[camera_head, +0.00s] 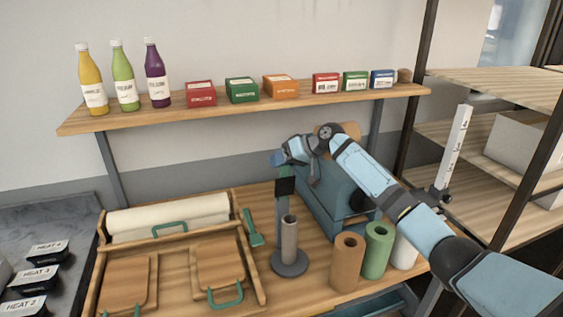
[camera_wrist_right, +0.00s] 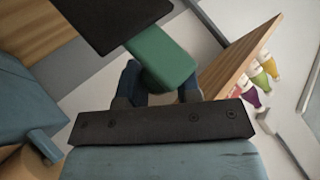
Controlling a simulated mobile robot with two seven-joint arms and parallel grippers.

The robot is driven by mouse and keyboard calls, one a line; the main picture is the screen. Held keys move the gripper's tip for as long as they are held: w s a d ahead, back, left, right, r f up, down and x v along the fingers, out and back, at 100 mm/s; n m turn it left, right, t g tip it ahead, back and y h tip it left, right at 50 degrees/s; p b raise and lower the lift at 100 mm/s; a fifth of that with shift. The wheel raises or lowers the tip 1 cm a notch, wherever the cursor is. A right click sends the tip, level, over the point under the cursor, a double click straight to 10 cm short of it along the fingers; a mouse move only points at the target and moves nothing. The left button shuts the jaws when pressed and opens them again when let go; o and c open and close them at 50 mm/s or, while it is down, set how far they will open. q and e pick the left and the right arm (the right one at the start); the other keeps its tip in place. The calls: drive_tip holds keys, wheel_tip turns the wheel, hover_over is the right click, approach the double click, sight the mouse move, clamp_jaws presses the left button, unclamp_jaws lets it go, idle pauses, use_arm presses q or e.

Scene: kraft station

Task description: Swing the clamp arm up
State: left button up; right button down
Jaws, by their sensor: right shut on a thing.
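In the right wrist view, my right gripper (camera_wrist_right: 160,88) is shut on a green grip (camera_wrist_right: 163,55), with a dark blue finger on each side of it. A flat black piece (camera_wrist_right: 110,20) adjoins the grip; the two look like the clamp arm. In the head view, my right gripper (camera_head: 279,159) is at the left end of the blue machine (camera_head: 335,205), above a small black piece (camera_head: 285,187). The grip is hidden there, and the clamp arm's angle is hard to tell. My left gripper is not in view.
Below the gripper stands a grey tube (camera_head: 289,240) on a round base. Brown (camera_head: 346,265) and green (camera_head: 378,252) rolls stand right of it. A wooden tray (camera_head: 175,270) is at left. A shelf (camera_head: 220,115) with bottles and boxes runs behind.

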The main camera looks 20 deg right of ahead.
drive_tip(key=shift+s+f, duration=0.1)
drive_tip(key=shift+f, duration=0.2)
drive_tip(key=c, duration=0.9)
unclamp_jaws()
drive_tip(key=shift+o, duration=0.2)
drive_tip(key=shift+d, duration=0.1)
drive_tip(key=shift+r, duration=0.1)
drive_tip(key=shift+d+r, duration=0.1)
drive_tip(key=shift+d, duration=0.05)
drive_tip(key=b+v, duration=0.3)
drive_tip(key=v, duration=1)
drive_tip(key=shift+d, duration=0.15)
